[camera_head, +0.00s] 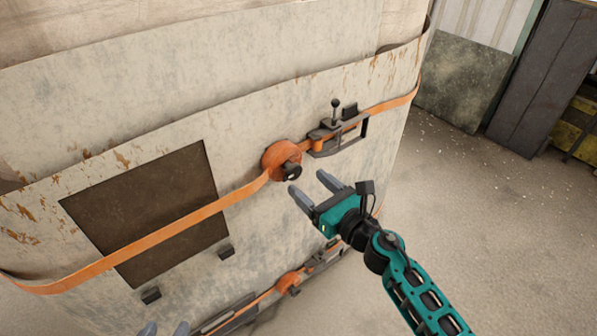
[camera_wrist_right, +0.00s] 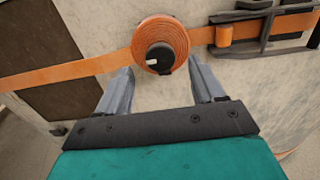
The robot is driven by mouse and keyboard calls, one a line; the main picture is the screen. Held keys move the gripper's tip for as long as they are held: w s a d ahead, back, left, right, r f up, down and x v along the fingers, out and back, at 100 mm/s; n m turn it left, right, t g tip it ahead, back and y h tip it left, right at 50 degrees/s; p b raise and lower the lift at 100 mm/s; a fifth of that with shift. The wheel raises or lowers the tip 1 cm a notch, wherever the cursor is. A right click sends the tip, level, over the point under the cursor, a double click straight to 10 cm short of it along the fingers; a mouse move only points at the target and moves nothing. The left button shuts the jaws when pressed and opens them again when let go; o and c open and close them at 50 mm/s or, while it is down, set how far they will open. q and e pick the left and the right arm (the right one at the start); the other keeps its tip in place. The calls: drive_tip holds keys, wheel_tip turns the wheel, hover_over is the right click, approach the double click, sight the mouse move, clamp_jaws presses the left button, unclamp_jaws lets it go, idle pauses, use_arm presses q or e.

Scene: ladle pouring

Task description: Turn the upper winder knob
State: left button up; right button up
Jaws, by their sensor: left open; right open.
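The upper winder is an orange strap roll (camera_head: 274,158) with a black knob (camera_head: 291,170) on the front of a large worn pale block. In the right wrist view the knob (camera_wrist_right: 159,58), with a white mark, faces the camera in front of the roll (camera_wrist_right: 172,32). My right gripper (camera_head: 309,183) is open and empty, just in front of and below right of the knob. In the right wrist view, its fingers point towards the roll, one on each side of the knob. Only the grey fingertips of my left gripper (camera_head: 165,328) show at the bottom edge; they are apart.
An orange strap (camera_head: 165,230) runs across the block and a dark square panel (camera_head: 165,190). A dark metal buckle with a lever (camera_head: 335,130) sits right of the upper winder. A lower winder (camera_head: 288,283) is near the bottom. Open concrete floor lies to the right.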

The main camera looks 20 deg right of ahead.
sight(296, 172)
drive_tip(key=x, duration=0.5)
drive_tip(key=shift+s, duration=0.1)
drive_tip(key=c, duration=1)
